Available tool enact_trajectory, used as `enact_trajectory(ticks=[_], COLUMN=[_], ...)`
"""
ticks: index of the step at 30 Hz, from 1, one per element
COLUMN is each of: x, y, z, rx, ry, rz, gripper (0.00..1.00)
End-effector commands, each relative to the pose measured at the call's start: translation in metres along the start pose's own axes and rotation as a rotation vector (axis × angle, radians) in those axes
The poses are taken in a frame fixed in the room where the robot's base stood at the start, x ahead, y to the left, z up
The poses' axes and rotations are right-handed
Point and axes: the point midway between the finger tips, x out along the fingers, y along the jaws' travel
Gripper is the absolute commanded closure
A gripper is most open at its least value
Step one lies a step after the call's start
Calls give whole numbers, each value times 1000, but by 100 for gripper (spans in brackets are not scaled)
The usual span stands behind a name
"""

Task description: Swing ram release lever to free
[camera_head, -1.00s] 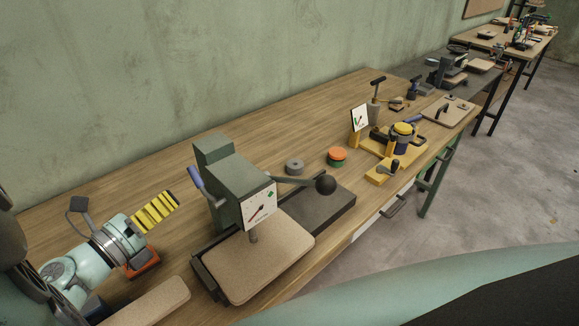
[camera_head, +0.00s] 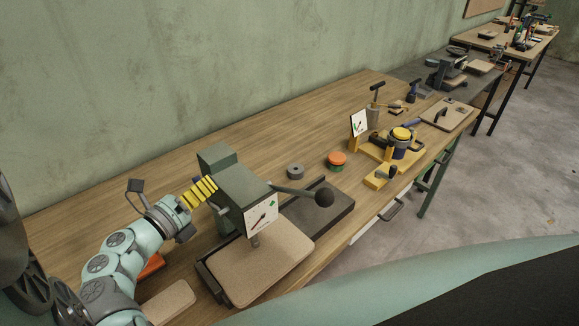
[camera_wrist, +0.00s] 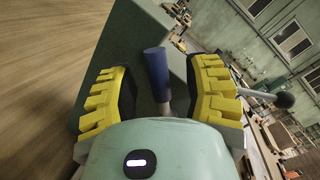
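The ram release lever with its blue handle (camera_wrist: 156,66) stands out from the side of the grey-green press (camera_head: 243,187). In the wrist view the handle lies between my two yellow ribbed fingers, with a visible gap on each side. My gripper (camera_head: 199,192) is open around the handle, at the press's left side in the head view. There the fingers mostly hide the handle. A white dial plate (camera_head: 261,217) with a needle and a green mark is on the press front. A long arm with a black ball knob (camera_head: 324,197) extends right from the press.
A tan board (camera_head: 265,268) lies below the press head. A grey ring (camera_head: 295,171) and an orange-topped puck (camera_head: 337,159) sit behind. A yellow fixture (camera_head: 380,178) stands farther right. The wooden bench (camera_head: 100,222) is bare along the wall.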

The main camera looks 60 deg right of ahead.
Motion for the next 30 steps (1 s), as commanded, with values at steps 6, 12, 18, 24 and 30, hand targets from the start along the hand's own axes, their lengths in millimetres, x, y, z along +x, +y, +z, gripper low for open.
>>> enact_trajectory(ticks=[6,12,18,24,30], x=[0,0,0,0,-3], y=[0,0,0,1,10], z=[0,0,0,0,-5], rx=[-1,-1,-1,-2,-26], ry=[1,0,-1,-1,9], rz=[-1,-1,0,1,22], gripper=[75,95,100,100,100])
